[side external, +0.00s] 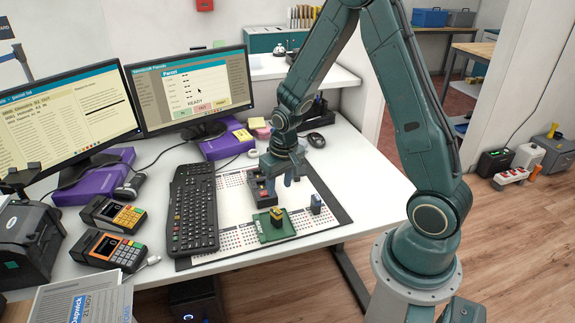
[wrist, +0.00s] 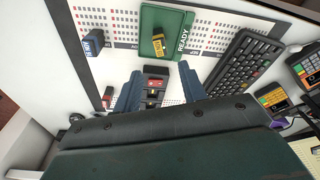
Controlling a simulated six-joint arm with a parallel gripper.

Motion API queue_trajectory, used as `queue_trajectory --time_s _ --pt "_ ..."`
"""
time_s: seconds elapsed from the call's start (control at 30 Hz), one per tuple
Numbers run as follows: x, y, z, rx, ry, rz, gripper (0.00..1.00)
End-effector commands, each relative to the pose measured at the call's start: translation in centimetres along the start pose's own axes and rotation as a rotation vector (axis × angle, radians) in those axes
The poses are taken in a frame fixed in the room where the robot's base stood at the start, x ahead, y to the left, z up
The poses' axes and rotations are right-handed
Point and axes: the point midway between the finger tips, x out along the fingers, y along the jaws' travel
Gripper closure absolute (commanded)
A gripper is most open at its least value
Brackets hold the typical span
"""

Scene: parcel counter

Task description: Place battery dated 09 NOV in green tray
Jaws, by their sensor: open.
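The green tray (side external: 268,236), marked READY in the wrist view (wrist: 150,18), lies on the printed mat. A dark holder (side external: 257,193) with a red label and yellowish parts lies between my fingers in the wrist view (wrist: 156,84). My gripper (side external: 281,181) is open and empty above the holder; its two fingers show apart (wrist: 159,75).
The keyboard (side external: 193,210) borders the mat (side external: 330,228) on the left. A small dark-and-red object (wrist: 107,97) sits left of my fingers. The mat's front right is mostly clear.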

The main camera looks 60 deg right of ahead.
Motion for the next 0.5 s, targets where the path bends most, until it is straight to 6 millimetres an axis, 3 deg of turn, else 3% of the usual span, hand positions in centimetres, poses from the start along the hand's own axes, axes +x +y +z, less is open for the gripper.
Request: queue_trajectory --time_s 0.33,0.5 --pt "-0.1 0.0 0.0 -0.001 0.001 0.000 0.59" --pt "-1.2 -0.3 0.0 -0.010 0.012 -0.003 0.59"
